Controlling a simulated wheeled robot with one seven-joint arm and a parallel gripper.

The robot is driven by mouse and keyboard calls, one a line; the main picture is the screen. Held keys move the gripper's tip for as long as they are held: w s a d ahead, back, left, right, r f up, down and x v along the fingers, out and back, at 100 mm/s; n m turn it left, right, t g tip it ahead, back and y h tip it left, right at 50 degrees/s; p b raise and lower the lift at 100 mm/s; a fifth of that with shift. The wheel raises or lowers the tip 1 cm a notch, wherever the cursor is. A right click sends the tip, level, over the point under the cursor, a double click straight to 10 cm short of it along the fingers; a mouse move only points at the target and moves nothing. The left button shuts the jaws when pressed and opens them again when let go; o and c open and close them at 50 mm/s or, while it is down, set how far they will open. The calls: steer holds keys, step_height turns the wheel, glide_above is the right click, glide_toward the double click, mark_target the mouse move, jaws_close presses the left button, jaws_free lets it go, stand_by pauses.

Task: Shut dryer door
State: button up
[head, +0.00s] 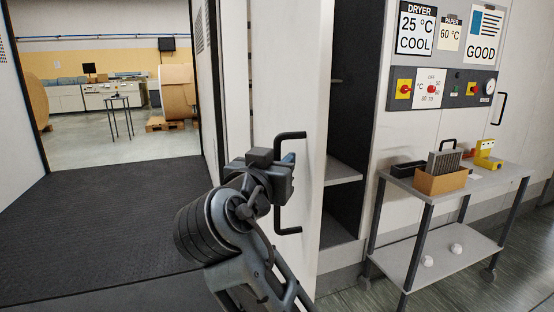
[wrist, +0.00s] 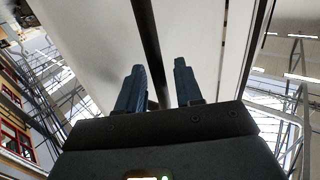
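The dryer door (head: 300,70) is a tall white panel standing open in the head view, with the dark cabinet interior (head: 345,120) and its shelves showing to its right. A black bar handle (head: 290,231) is on the door's face. My gripper (head: 288,163) is at the handle and hides its middle part. In the wrist view, the two blue fingers (wrist: 159,75) are apart, with the dark handle bar (wrist: 146,30) running between them and a gap on its right side. Whether the left finger touches the bar is unclear.
A grey trolley (head: 500,178) with a cardboard box (head: 440,183) and small items stands right of the opening. A control panel (head: 440,88) and a sign reading DRYER (head: 415,27) are above it. Dark open floor (head: 100,215) lies left.

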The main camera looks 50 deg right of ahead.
steer(key=shift+d, duration=0.1)
steer(key=shift+c, duration=0.4)
jaws_close()
